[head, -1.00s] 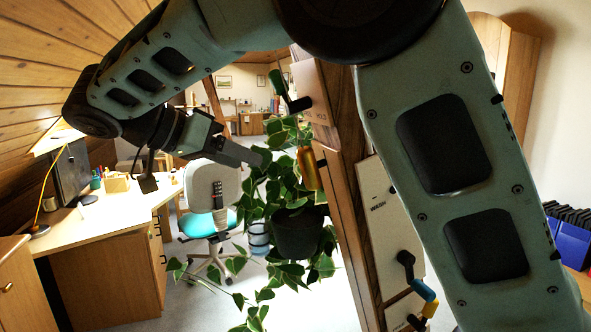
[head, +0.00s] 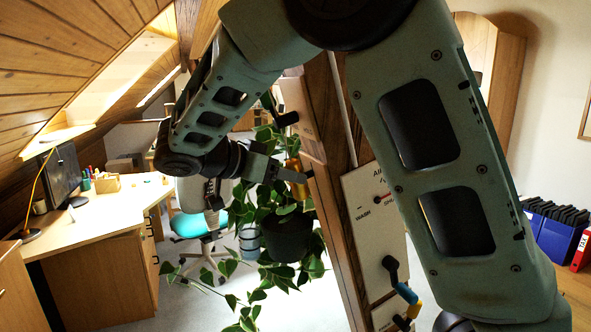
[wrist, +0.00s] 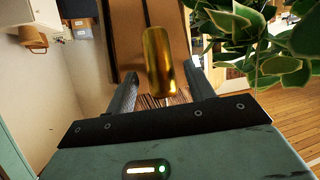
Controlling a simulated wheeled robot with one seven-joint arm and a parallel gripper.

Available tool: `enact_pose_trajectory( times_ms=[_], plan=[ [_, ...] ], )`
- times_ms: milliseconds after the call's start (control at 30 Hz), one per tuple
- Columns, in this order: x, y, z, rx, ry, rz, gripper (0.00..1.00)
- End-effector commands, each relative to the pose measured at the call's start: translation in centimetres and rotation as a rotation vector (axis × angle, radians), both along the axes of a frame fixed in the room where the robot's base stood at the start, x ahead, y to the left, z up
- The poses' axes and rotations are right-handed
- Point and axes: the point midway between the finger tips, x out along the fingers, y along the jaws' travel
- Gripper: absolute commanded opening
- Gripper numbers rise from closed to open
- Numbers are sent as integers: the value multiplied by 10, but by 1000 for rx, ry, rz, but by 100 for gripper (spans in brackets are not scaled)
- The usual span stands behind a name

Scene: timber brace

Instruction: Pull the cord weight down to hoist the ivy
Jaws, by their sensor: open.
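The brass cord weight (wrist: 158,62) hangs upright on a thin cord in the wrist view, between the two fingers of my gripper (wrist: 162,85). The fingers stand apart on either side, with a gap to the weight. In the head view my gripper (head: 288,172) reaches the weight (head: 299,189) from the left, and one finger crosses in front of it. The ivy (head: 262,205) hangs in a dark pot (head: 286,239) just below and left of the weight. Its leaves also fill the upper right of the wrist view (wrist: 265,40).
A timber post (head: 328,200) stands right beside the weight. A desk (head: 95,225) and office chair (head: 196,226) stand to the left. Blue file boxes (head: 556,236) are at the right.

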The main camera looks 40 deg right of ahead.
Motion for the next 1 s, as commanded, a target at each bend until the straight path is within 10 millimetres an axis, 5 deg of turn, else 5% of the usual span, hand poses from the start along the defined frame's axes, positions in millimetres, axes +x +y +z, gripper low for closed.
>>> enact_pose_trajectory(
  times_ms=[233,600,800,1000],
  plan=[
    [-2,-26,-10,0,0,-1,53],
    [-2,-30,-13,1,-1,0,53],
    [-2,-30,-13,1,0,0,0],
    [0,-31,-17,1,0,-1,0]
  ],
)
